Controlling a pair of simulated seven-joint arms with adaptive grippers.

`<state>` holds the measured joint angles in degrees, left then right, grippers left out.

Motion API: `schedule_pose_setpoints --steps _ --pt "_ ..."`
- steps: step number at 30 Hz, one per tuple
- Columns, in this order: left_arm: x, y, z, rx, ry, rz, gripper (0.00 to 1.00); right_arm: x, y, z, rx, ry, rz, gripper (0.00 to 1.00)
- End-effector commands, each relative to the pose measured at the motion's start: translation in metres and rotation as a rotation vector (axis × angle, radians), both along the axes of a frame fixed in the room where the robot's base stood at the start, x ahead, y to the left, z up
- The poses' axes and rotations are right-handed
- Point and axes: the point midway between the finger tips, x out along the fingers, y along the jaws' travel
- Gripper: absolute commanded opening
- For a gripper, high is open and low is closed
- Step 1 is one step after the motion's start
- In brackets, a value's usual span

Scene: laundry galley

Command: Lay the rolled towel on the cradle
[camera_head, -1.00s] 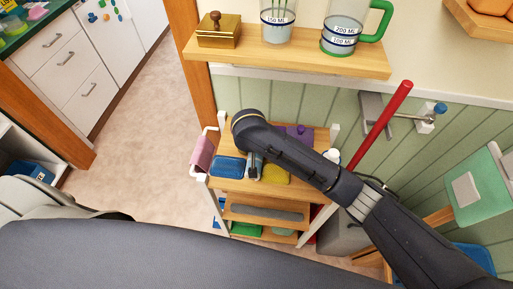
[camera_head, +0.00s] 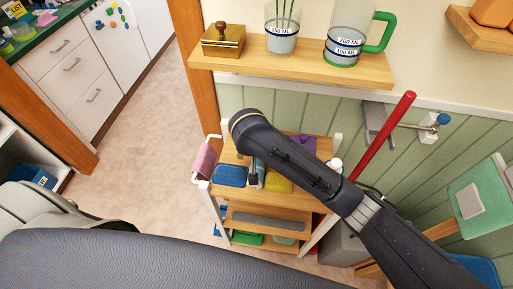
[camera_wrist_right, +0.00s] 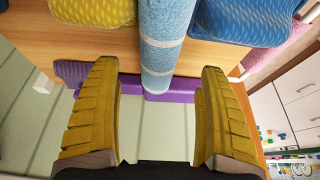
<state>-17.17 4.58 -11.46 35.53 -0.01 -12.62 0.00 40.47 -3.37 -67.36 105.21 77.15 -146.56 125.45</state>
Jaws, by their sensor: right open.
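The rolled towel (camera_wrist_right: 165,40) is light blue with pale bands in the right wrist view. It lies lengthwise on the wooden cart top, and its near end lies by a purple object (camera_wrist_right: 185,92). My right gripper (camera_wrist_right: 158,72) is open and empty, its yellow ridged fingers to either side of the towel's near end with gaps on both sides. In the head view my right arm covers most of the gripper and the towel; a bit of light blue (camera_head: 259,166) shows beside the wrist. I cannot tell which thing is the cradle. My left gripper is out of view.
A blue folded cloth or pad (camera_head: 230,175) and a yellow one (camera_head: 279,183) lie close to the towel on the cart. A pink towel (camera_head: 205,160) hangs on the cart's left rail. A shelf (camera_head: 290,68) with measuring jugs is above. A red pole (camera_head: 384,133) leans at right.

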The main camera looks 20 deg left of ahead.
Motion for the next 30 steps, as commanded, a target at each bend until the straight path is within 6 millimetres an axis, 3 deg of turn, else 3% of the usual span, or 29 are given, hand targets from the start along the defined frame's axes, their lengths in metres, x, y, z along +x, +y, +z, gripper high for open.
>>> schedule_pose_setpoints --steps 12,24,30 --pt "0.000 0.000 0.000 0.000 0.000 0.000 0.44 -0.016 -0.002 0.047 0.000 -0.007 0.003 0.78" --pt "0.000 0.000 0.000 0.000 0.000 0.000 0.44 -0.024 -0.003 0.062 0.002 -0.003 0.003 0.78" --pt "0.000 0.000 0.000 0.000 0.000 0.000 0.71 -0.025 -0.003 0.064 0.001 -0.002 0.001 0.78"
